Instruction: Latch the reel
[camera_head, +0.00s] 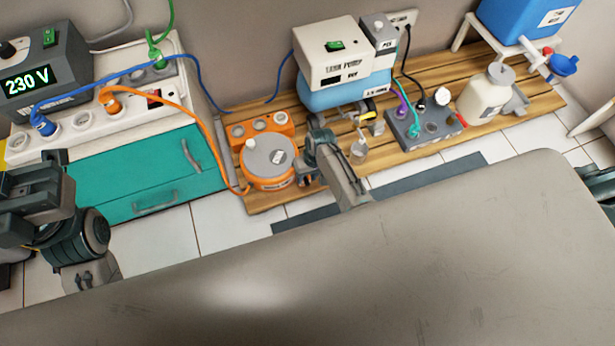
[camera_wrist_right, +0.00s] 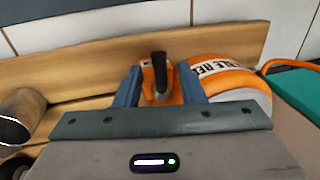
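The orange cable reel (camera_head: 268,165) with a grey top stands on the wooden pallet, left of centre in the head view. Its orange side and part of its label (camera_wrist_right: 220,70) show at the right of the right wrist view. A dark upright lever (camera_wrist_right: 159,72) on an orange base lies between the blue-grey fingers of my right gripper (camera_wrist_right: 160,88). The fingers are apart, and I see no clear contact with the lever. In the head view my right gripper (camera_head: 309,168) is beside the reel's right side. My left arm is at the left edge; its fingers are not clear.
A teal case (camera_head: 150,178) and white socket strip (camera_head: 100,120) stand left of the reel. An orange cable (camera_head: 190,115) runs between strip and reel. A tank pump (camera_head: 335,60) and grey control box (camera_head: 425,122) stand on the pallet (camera_head: 500,115).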

